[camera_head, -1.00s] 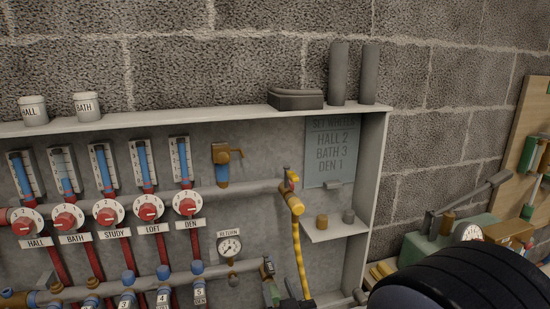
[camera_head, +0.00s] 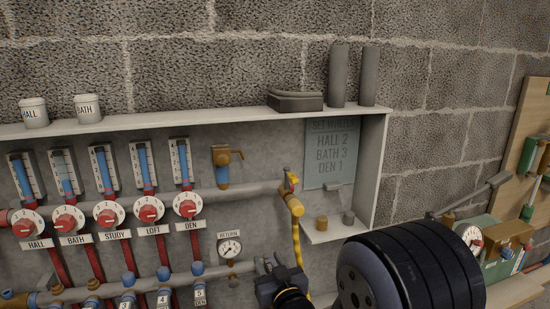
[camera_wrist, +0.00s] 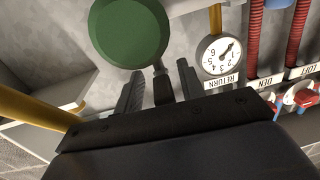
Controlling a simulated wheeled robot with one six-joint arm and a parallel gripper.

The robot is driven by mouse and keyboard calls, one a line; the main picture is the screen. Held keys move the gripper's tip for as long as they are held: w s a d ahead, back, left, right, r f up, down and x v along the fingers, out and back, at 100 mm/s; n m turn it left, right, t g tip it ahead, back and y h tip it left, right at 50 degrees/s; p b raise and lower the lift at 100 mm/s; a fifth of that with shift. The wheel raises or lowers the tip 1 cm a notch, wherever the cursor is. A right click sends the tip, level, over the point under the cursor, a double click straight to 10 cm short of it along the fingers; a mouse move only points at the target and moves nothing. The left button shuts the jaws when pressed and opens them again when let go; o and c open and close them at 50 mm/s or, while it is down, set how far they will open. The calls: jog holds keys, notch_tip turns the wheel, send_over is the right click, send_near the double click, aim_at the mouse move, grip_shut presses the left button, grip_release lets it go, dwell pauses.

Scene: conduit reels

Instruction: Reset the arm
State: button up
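My gripper (camera_head: 270,265) is at the lower middle of the head view, in front of the manifold's lower right end, just right of the return gauge. In the wrist view, its two dark fingers (camera_wrist: 160,88) stand apart. A dark stem (camera_wrist: 162,88) shows between them, with gaps visible on both sides. A green round part (camera_wrist: 130,32) is just beyond the fingers. Whether the fingers touch anything is not clear. My dark arm link covers the cabinet's lower right corner in the head view.
The return gauge (camera_head: 229,248) is close left of my gripper; it also shows in the wrist view (camera_wrist: 222,54). A small shelf (camera_head: 335,231) holds two caps. Red dials (camera_head: 187,206) line the left.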

jog(key=shift+w+d+n+g+y+p, duration=0.15)
jog(key=shift+n+g+y+p, duration=0.35)
jog(key=shift+n+y+p, duration=0.55)
